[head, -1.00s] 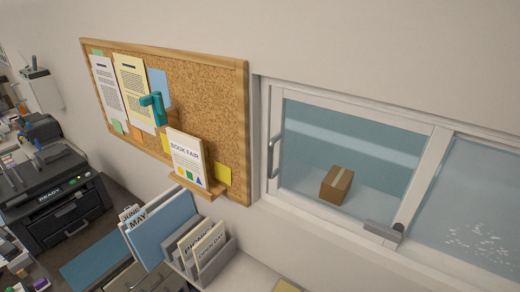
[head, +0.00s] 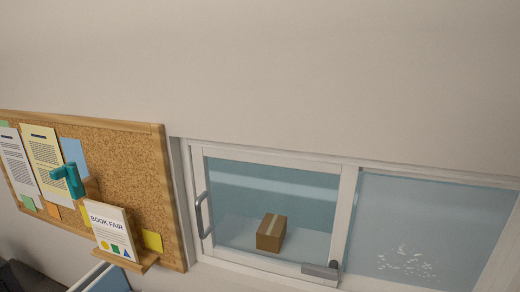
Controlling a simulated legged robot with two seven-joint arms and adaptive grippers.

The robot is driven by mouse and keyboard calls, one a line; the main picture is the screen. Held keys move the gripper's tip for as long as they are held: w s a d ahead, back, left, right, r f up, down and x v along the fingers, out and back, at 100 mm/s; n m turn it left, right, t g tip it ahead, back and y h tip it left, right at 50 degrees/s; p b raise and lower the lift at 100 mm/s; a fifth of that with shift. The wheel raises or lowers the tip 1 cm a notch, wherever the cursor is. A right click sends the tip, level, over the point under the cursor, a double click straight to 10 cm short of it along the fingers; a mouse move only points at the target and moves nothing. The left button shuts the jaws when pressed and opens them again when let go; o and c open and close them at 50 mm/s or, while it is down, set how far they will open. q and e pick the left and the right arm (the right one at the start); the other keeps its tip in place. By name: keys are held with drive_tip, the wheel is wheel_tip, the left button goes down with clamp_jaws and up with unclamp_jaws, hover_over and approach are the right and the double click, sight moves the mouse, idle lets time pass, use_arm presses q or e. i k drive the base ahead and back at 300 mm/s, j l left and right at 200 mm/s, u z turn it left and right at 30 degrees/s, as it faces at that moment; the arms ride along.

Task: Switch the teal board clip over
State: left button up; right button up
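The teal board clip (head: 69,181) is on the cork board (head: 122,162) at the left of the head view. It has a thick body with an arm that sticks out to the left. It sits beside a blue sheet (head: 75,152) and a yellow printed sheet (head: 43,160). A "Book Fair" card pack (head: 110,230) stands on a small wooden ledge just below and right of the clip. Neither of my grippers shows in the head view.
Right of the board is a sliding window with a grey pull handle (head: 203,214) and a grey latch (head: 320,270) on its lower frame. A cardboard box (head: 271,232) shows behind the glass. The wall above is bare.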

sight(69, 171)
drive_tip(key=u, duration=1.4)
